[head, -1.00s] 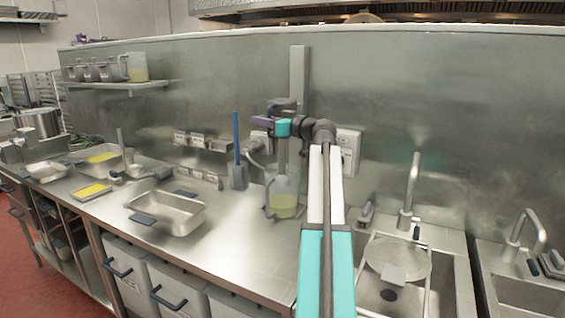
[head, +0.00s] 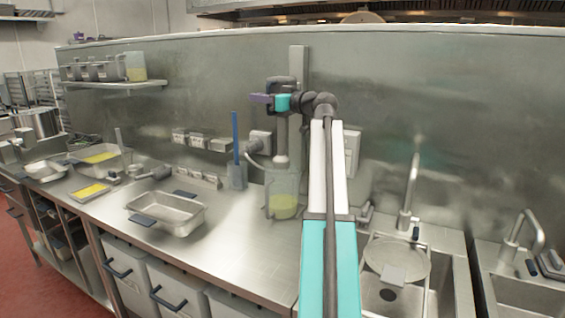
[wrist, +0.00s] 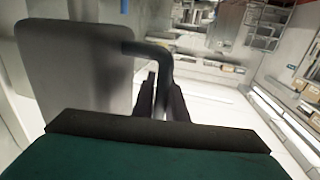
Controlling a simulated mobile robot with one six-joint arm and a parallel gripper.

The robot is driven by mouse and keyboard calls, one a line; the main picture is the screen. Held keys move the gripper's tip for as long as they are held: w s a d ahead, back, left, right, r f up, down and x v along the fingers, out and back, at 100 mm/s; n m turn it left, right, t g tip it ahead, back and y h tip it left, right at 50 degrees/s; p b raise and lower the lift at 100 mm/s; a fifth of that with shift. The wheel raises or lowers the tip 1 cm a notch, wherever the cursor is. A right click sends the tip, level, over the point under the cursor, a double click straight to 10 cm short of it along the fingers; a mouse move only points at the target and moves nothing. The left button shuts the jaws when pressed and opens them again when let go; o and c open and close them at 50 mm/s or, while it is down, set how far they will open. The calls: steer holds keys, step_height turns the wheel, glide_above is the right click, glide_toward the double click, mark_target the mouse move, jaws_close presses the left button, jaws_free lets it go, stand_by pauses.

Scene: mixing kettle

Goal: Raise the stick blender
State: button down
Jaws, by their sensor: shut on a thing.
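The stick blender (head: 281,84) is a dark motor body on a tall vertical rail (head: 297,65) against the steel back wall. Its shaft points down, and its pale lower end shows at the mouth of the clear jug (head: 283,193), above the yellow-green liquid. My gripper (head: 283,102) is at the motor body, partly hidden by my wrist. In the wrist view, the grey blender body (wrist: 75,70) fills the left side and its dark curved handle (wrist: 160,55) runs down between my fingers (wrist: 160,95), which are shut on it.
A blue-handled spatula (head: 236,150) stands left of the jug. A steel pan (head: 168,212) sits on the counter farther left. Sinks with a faucet (head: 410,185) and a round strainer (head: 396,258) are to the right. A wall shelf (head: 115,85) holds several containers.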

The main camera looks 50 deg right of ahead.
steer(key=shift+r, duration=0.85)
steer(key=c, duration=1.7)
jaws_free()
steer(key=shift+f, duration=0.15)
steer(key=shift+s+f, duration=0.1)
steer(key=shift+s+d+b, duration=0.2)
steer(key=shift+s+b, duration=0.3)
steer(key=shift+s, duration=1.2)
steer(key=shift+s+d+b, duration=0.15)
steer(key=shift+s+b, duration=0.3)
steer(key=shift+s, duration=1.2)
steer(key=shift+s, duration=0.1)
